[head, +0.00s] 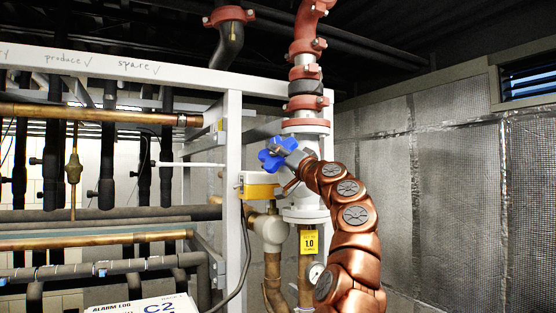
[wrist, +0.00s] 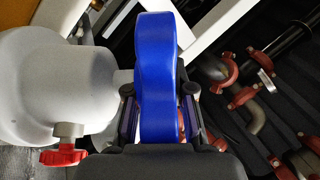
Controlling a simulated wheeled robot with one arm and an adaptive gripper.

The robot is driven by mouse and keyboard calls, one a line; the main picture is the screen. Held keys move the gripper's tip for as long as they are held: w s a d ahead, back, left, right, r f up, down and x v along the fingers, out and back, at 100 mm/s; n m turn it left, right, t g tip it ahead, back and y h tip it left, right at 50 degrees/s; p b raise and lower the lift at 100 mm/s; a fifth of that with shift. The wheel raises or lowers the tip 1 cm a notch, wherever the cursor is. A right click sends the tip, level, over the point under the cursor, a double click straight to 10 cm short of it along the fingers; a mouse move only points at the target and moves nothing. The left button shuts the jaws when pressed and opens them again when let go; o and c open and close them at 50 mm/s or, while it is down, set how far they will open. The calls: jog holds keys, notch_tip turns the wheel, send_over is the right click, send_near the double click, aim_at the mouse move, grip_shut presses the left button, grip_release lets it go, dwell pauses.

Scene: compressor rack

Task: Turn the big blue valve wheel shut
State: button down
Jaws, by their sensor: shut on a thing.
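The big blue valve wheel (head: 277,153) is on the white vertical pipe fitting, left of the pipe, in the head view. In the wrist view the blue wheel (wrist: 157,80) fills the middle, seen edge-on, beside a pale grey valve body (wrist: 60,85). My gripper (wrist: 158,108) has one dark finger on each side of the wheel's rim and is shut on it. In the head view my copper-coloured arm reaches up from the lower right to the wheel. The gripper's fingers are largely hidden there by the wrist.
A yellow and white box (head: 259,186) sits just below the wheel. A white frame post (head: 232,180) stands to the left. A small red handle (wrist: 63,156) is on the valve body's underside in the wrist view. A foil-covered wall (head: 450,200) is on the right.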

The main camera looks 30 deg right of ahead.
jog(key=shift+f+m+t+h+b, duration=0.45)
jog(key=shift+h+b, duration=0.35)
jog(key=shift+b, duration=0.3)
jog(key=m+t+h+b, duration=0.1)
jog(key=m+h+b, duration=0.1)
jog(key=shift+r+t+b, duration=0.15)
jog(key=shift+t+b, duration=0.1)
jog(key=shift+b, duration=0.05)
jog(key=m+h+b, duration=0.1)
jog(key=h, duration=0.1)
jog(key=shift+r+m+t+h, duration=0.1)
jog(key=shift+m+t+h, duration=0.2)
jog(key=shift+m+h, duration=0.1)
jog(key=shift+r+m+t+h+b, duration=0.15)
jog(key=shift+m+h+b, duration=0.1)
jog(key=shift+m+h, duration=0.35)
jog(key=shift+r+m+t+h+b, duration=0.1)
jog(key=shift+m+t+h+b, duration=0.2)
jog(key=shift+h, duration=0.5)
jog(key=shift+s+m, duration=0.1)
jog(key=shift+m, duration=0.15)
jog(key=c, duration=1.3)
grip_release()
jog(key=shift+f, duration=0.1)
